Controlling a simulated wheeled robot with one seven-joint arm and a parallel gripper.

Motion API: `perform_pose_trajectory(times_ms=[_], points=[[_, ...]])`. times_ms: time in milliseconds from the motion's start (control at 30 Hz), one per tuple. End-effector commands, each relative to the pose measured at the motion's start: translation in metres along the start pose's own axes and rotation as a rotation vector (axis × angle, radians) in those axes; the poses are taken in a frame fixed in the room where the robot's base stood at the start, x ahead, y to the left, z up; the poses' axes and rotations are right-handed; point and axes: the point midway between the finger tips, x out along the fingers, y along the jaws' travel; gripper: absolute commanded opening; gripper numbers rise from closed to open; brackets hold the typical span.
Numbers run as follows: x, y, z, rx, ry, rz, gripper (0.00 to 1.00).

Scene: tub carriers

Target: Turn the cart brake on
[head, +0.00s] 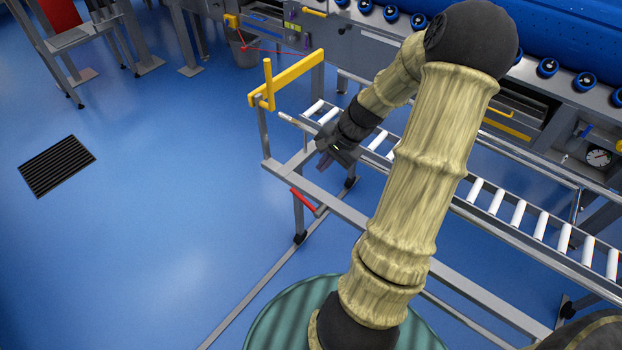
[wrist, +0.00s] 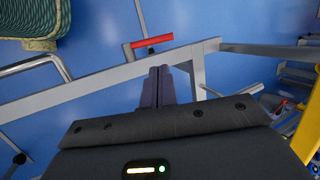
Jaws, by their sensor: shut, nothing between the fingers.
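The cart (head: 345,208) has a grey metal frame and a bed of white rollers. A red brake lever (head: 303,200) sticks out from the cart's frame below the near rail, by the corner leg. In the wrist view the red lever (wrist: 152,40) lies just beyond the frame bar, ahead of my fingertips. My gripper (head: 325,163) is above the cart's left end, near the frame corner. In the wrist view my gripper (wrist: 160,72) has its two dark fingers together, with nothing between them. It looks apart from the lever.
A yellow bar (head: 290,78) with an upright yellow handle rises at the cart's left end. A conveyor with blue rollers (head: 548,67) stands behind the cart. A floor grate (head: 57,165) lies at left.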

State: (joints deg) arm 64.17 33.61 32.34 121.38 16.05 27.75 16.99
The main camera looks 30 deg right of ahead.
Motion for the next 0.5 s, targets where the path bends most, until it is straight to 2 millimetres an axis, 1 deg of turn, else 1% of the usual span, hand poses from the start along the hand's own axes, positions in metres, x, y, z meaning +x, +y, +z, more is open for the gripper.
perform_pose_trajectory(times_ms=[167, 500], points=[[0.023, 0.001, 0.001, 0.0, -0.004, 0.001, 0.0], [0.083, 0.001, 0.001, -0.001, -0.004, 0.001, 0.0]])
